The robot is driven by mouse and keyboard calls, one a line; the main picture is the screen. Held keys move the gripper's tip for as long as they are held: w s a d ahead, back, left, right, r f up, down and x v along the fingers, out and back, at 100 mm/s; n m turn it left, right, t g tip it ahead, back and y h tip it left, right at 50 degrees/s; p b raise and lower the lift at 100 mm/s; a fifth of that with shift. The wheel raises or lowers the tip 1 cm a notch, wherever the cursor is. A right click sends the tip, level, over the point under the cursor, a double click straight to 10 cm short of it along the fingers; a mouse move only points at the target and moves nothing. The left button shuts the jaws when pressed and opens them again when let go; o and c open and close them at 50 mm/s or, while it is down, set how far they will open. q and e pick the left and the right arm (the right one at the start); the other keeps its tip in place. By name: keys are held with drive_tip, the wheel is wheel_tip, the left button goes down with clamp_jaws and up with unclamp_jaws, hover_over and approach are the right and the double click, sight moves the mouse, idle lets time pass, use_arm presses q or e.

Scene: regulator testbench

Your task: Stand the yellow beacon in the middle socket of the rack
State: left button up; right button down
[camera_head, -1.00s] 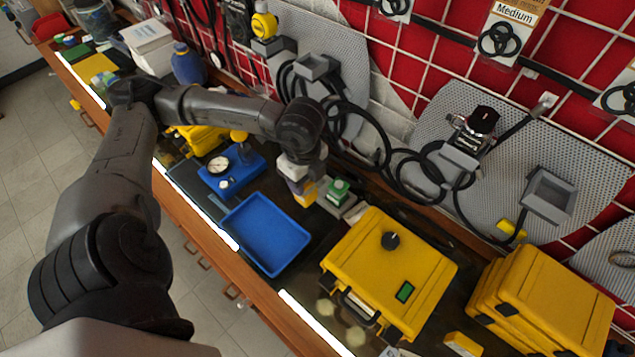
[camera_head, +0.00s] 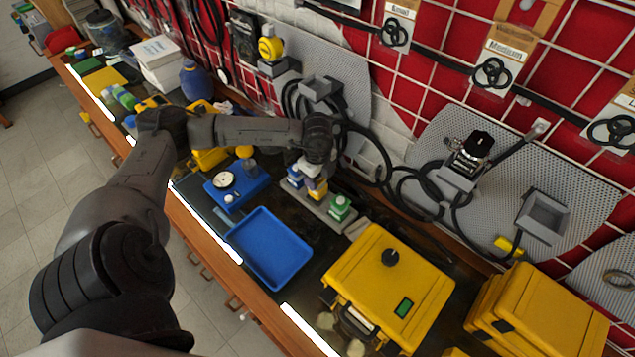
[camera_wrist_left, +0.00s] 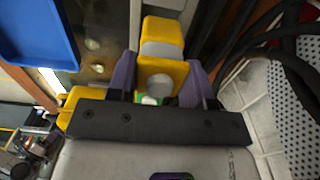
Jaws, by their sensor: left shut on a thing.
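The yellow beacon (camera_head: 317,188) is between the fingers of my left gripper (camera_head: 313,175), which is shut on it. In the left wrist view the beacon (camera_wrist_left: 163,73) sits between the purple fingers (camera_wrist_left: 160,82). The grey rack (camera_head: 322,212) is below, with a blue beacon (camera_head: 295,178) at its left end and a green beacon (camera_head: 341,207) at its right end. The yellow beacon is between those two, over the middle of the rack. I cannot tell whether its foot is in the socket. My right gripper is not in view.
A blue tray (camera_head: 268,247) lies in front of the rack. A blue gauge unit (camera_head: 236,190) stands to the left. A large yellow case (camera_head: 388,285) is to the right. Black hoses (camera_head: 372,160) hang close behind on the wall panel.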

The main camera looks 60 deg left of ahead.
use_arm(q)
wheel_tip(320, 180, down, 3)
drive_tip(key=shift+p, duration=0.35)
drive_tip(key=shift+f, duration=0.1)
drive_tip(key=shift+f, duration=0.1)
drive_tip(key=shift+f, duration=0.15)
drive_tip(key=o, duration=1.1)
drive_tip(key=shift+c, duration=0.2)
